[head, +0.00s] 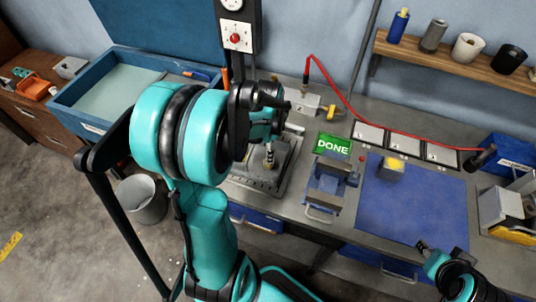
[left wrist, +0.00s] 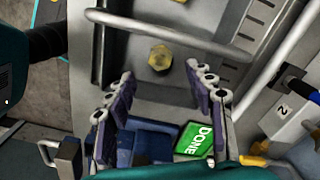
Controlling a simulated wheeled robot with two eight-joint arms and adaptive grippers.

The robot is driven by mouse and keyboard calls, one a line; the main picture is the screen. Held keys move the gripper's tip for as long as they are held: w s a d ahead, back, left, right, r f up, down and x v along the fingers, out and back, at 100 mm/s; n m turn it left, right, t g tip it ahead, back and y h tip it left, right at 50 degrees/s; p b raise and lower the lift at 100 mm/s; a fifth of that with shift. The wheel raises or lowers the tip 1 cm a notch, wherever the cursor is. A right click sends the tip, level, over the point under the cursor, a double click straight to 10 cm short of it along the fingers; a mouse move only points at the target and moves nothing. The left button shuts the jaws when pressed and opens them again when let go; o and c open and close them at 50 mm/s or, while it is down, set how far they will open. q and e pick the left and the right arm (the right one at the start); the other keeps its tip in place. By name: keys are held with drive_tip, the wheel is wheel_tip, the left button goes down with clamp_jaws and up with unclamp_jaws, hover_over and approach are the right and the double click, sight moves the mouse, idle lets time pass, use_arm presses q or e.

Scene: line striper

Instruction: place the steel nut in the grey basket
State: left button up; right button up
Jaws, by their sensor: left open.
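My left gripper (left wrist: 158,78) is open in the left wrist view, with its two purple-padded fingers apart and nothing between them. A brass-coloured hexagonal piece (left wrist: 160,57), nut-like, lies on the grey metal plate just beyond the fingertips; I cannot tell whether it is the steel nut. In the head view my left arm hides much of this gripper above the fixture plate (head: 272,183). A grey bin (head: 142,200) stands on the floor at the left; I cannot tell whether it is the grey basket. My right gripper (head: 440,252) is at lower right, away from the plate.
A metal bar (left wrist: 165,28) crosses close to the hexagonal piece. A green DONE sign (head: 333,145) and a blue vise-like fixture (head: 325,186) stand right of the plate. A blue mat (head: 410,208) holds a yellow-topped block (head: 391,168). A red cable (head: 345,95) arches behind.

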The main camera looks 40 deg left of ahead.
use_arm(q)
wheel_tip(320, 180, up, 5)
drive_tip(key=p, duration=0.1)
drive_tip(key=s+d+r+n+t, duration=0.3)
drive_tip(key=d+r+n, duration=0.1)
drive_tip(key=d, duration=0.4)
drive_tip(key=s+d+r+n+t, duration=0.3)
drive_tip(key=d+n+t, duration=0.1)
drive_tip(key=d, duration=0.5)
drive_tip(key=shift+r+n, duration=0.3)
drive_tip(key=shift+r, duration=0.1)
